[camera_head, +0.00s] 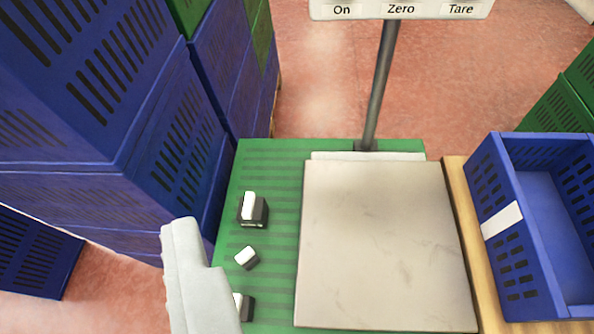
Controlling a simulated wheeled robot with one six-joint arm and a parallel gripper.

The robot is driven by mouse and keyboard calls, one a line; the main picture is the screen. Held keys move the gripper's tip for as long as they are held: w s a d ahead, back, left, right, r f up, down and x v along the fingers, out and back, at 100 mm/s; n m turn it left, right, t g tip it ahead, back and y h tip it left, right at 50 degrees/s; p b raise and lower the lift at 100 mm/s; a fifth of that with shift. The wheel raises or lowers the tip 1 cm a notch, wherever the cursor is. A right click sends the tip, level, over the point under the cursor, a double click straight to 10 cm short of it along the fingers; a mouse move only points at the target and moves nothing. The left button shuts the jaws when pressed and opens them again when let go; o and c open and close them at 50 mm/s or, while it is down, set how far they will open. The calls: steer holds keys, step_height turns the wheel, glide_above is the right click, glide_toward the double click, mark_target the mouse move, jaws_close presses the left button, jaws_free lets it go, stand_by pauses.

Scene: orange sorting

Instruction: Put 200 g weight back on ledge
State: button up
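Three weights with white tops and dark bases are on the green slatted ledge left of the scale. The largest-looking weight (258,212) is at the back, a smaller weight (246,257) is in the middle, and a third weight (246,306) is at the front, partly hidden by my gripper. I cannot read which is the 200 g weight. The green ledge (277,190) has free room around them. The scale plate (385,240) is bare. My pale grey gripper (181,222) shows at the lower left, beside the ledge's left edge; its finger gap is not visible.
The scale's pole (380,85) rises behind the plate to a panel (400,9) marked On, Zero and Tare. A blue crate (508,225) stands on a wooden surface at the right. Stacked blue crates (75,130) fill the left.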

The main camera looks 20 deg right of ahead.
steer(key=s+r+n+t, duration=0.3)
steer(key=s+r, duration=0.4)
steer(key=s, duration=0.3)
steer(key=shift+s+r+n+t, duration=0.15)
steer(key=shift+r+n+t, duration=0.25)
steer(key=shift+t, duration=0.1)
